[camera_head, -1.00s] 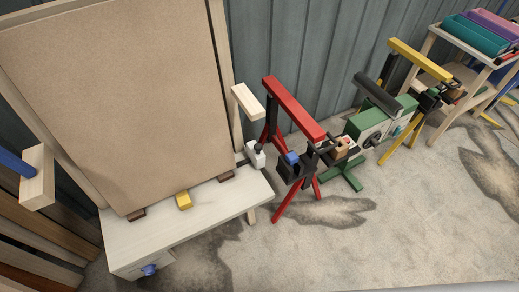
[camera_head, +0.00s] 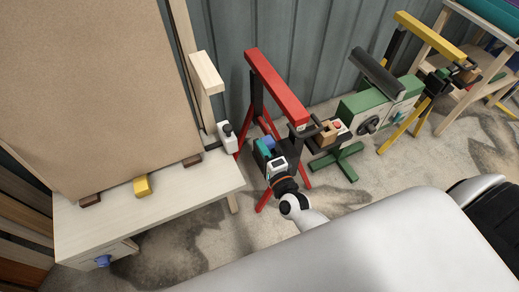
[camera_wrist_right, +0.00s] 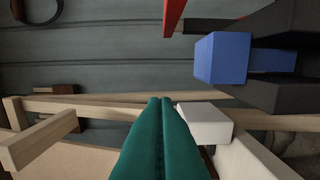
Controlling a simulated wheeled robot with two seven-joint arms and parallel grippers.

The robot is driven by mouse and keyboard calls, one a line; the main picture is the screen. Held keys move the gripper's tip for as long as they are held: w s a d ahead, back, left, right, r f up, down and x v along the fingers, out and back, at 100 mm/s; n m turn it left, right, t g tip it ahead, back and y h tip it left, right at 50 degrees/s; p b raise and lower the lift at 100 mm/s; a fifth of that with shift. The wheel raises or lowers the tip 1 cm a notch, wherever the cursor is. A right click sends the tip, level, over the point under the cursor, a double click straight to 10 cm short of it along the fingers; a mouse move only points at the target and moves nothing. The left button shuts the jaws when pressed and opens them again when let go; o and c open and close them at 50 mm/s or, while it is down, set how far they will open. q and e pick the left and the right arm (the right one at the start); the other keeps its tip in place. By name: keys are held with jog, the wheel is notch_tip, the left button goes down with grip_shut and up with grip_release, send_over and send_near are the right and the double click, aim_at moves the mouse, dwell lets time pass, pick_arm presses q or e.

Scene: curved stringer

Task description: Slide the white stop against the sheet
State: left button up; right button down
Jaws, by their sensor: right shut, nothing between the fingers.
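The white stop (camera_head: 228,140) is a small block with a dark knob on top. It stands at the right end of the pale bench (camera_head: 150,215), on a dark rail, apart from the brown sheet (camera_head: 85,90). The sheet stands upright to the left of it. My right gripper (camera_head: 264,149) has teal fingers and is to the right of the stop, in front of the red stand. In the right wrist view its fingers (camera_wrist_right: 160,103) are shut and empty, and the white stop (camera_wrist_right: 205,122) shows just right of the tips. My left gripper is out of view.
A yellow block (camera_head: 142,186) and small brown blocks sit at the sheet's foot. A wooden post with a crosspiece (camera_head: 207,73) rises behind the stop. The red stand (camera_head: 275,85) is close by the gripper. A green machine (camera_head: 370,110) and a yellow stand (camera_head: 430,45) are farther right.

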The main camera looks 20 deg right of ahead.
aim_at(227, 133)
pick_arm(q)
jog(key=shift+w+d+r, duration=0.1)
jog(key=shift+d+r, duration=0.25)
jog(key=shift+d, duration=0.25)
pick_arm(e)
jog(key=w+a, duration=0.4)
jog(key=w, duration=0.3)
jog(key=shift+w, duration=0.3)
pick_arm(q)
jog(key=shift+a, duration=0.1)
pick_arm(e)
jog(key=shift+f, duration=0.1)
